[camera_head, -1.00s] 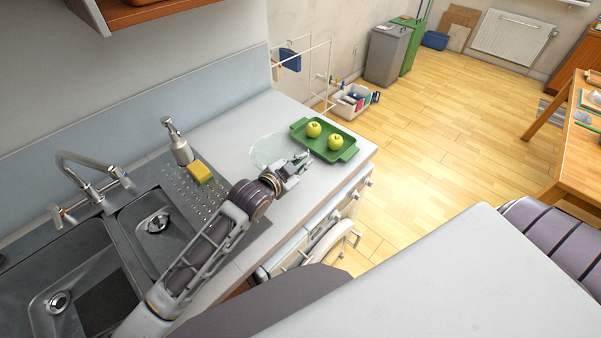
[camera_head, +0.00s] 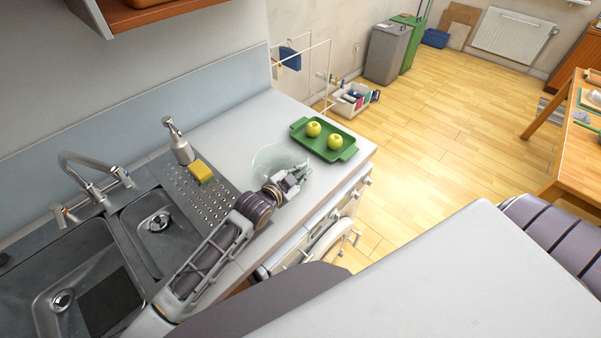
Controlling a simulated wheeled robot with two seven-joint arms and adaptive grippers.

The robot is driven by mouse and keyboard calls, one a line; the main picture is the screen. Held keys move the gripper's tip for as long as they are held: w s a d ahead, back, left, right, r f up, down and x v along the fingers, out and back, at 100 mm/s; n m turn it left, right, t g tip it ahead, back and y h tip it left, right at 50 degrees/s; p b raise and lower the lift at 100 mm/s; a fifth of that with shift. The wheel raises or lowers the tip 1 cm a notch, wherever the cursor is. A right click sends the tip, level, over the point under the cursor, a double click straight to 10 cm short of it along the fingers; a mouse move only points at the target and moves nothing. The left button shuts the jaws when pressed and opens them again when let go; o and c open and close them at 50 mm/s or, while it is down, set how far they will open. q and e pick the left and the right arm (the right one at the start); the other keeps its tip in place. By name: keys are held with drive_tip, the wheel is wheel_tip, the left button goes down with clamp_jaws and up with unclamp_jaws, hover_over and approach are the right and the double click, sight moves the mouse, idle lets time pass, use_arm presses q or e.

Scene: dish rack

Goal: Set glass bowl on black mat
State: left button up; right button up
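The clear glass bowl (camera_head: 275,158) is at the counter's right part, between the drainboard and the green tray. My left gripper (camera_head: 297,176) is at the bowl's near right rim. Its fingers look closed on the rim, though they are small here. The bowl is see-through, so whether its base touches the counter is hard to tell. A dark, flat rectangle (camera_head: 112,300), which looks like the black mat, lies in the near sink basin. My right gripper is out of view.
A green tray (camera_head: 342,154) with two yellow-green apples (camera_head: 313,129) lies right behind the bowl. A yellow sponge (camera_head: 201,171) and a soap dispenser (camera_head: 180,146) stand by the drainboard. A curved tap (camera_head: 85,170) rises behind the sinks. A white wire rack (camera_head: 318,75) stands at the counter's far end.

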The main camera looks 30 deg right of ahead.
use_arm(q)
drive_tip(key=o, duration=0.4)
drive_tip(key=shift+a+b, duration=0.15)
drive_tip(key=shift+b, duration=0.25)
drive_tip(key=shift+v, duration=1.05)
drive_tip(key=shift+b+v, duration=0.45)
drive_tip(key=shift+v, duration=0.95)
drive_tip(key=shift+r+b+v, duration=0.2)
drive_tip(key=shift+b+v, duration=0.15)
drive_tip(key=shift+v, duration=4)
drive_tip(key=shift+w, duration=0.2)
drive_tip(key=shift+s, duration=0.15)
